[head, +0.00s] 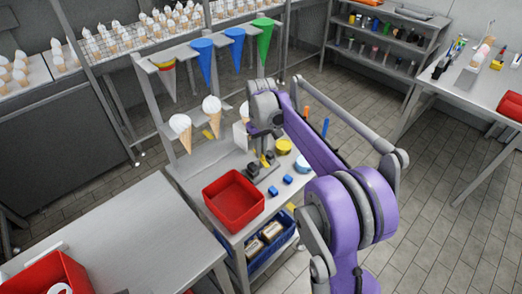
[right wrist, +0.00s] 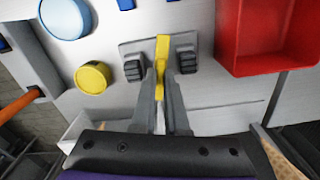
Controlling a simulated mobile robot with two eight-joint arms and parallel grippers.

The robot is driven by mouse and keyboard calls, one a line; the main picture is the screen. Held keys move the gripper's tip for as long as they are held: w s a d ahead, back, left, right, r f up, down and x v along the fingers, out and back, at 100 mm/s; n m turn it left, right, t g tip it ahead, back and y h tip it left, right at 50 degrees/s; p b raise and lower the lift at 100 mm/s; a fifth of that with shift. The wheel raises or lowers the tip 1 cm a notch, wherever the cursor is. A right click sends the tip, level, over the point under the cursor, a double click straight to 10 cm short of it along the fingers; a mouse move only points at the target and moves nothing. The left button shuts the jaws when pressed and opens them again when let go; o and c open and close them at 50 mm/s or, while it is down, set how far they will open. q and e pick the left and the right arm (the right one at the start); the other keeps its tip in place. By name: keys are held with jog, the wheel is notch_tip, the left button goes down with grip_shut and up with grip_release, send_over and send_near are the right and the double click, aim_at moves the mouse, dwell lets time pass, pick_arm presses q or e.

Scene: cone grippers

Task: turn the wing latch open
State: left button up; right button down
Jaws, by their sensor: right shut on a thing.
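The wing latch is a yellow bar (right wrist: 162,48) on a grey plate (right wrist: 146,47), between two black ribbed blocks (right wrist: 134,68). It runs up and down in the right wrist view. In the head view the latch's yellow part (head: 265,160) shows small on the bench, partly hidden by my right arm. My right gripper (right wrist: 166,76) is shut on the near end of the yellow bar, with one finger on each side. In the head view my right gripper (head: 262,148) points down at the plate. My left gripper is not in view.
A red bin (head: 234,200) stands left of the latch on the bench. Cones hang on the rack above, including a green one (head: 264,40) and a white-topped one (head: 212,115) near my arm.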

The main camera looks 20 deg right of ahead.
jog(key=shift+n, duration=1.4)
jog(key=c, duration=0.9)
grip_release()
jog(key=shift+c, duration=0.2)
notch_tip(320, 180, up, 11)
jog(key=shift+p, duration=0.4)
jog(key=shift+f, duration=0.1)
